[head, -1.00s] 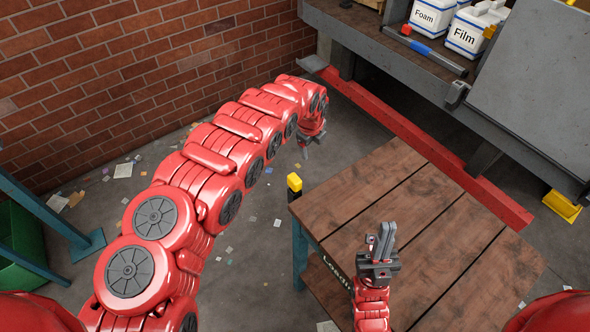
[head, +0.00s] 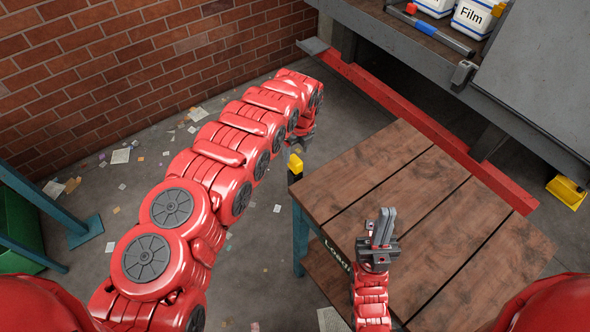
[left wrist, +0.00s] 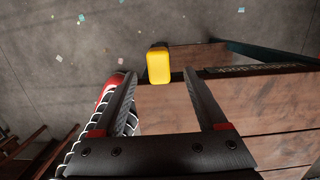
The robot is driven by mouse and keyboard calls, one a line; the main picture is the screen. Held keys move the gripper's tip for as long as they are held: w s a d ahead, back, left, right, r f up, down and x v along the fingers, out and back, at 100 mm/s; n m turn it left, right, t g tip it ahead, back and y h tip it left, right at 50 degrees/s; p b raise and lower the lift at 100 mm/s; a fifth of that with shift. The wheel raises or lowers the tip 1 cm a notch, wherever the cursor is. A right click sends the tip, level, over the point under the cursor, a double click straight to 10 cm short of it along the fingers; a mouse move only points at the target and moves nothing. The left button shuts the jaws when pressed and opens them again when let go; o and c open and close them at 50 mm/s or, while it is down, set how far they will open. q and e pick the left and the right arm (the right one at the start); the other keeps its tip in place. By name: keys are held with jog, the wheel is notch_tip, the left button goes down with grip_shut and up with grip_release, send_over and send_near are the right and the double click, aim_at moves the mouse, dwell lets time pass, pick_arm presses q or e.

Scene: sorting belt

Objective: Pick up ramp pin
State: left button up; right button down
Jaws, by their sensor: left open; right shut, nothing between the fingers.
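The ramp pin, with a yellow top (head: 295,164) and a dark lower part, stands at the left corner of the wooden table (head: 350,180). In the left wrist view its yellow top (left wrist: 159,66) shows between and just beyond the fingertips. My left gripper (head: 300,147) is open and empty, just above the pin in the head view, its fingers partly hidden by my arm. Both its fingers (left wrist: 159,78) show apart in the left wrist view. My right gripper (head: 383,222) is shut and empty, pointing up over the table's near part.
A grey bench (head: 425,30) with a red rail (head: 415,115) along its base stands behind the table. A "Film" container (head: 471,18) sits on it. A yellow thing (head: 566,191) lies on the floor at right. A brick wall is behind left.

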aim_at(295, 159)
pick_arm(q)
notch_tip(295, 159, down, 5)
jog(key=shift+w+a+f+b, duration=0.1)
jog(key=shift+a+b, duration=0.05)
jog(key=shift+b, duration=1.05)
jog(key=shift+w, duration=0.1)
jog(key=shift+c, duration=0.2)
jog(key=shift+c, duration=1.1)
grip_shut()
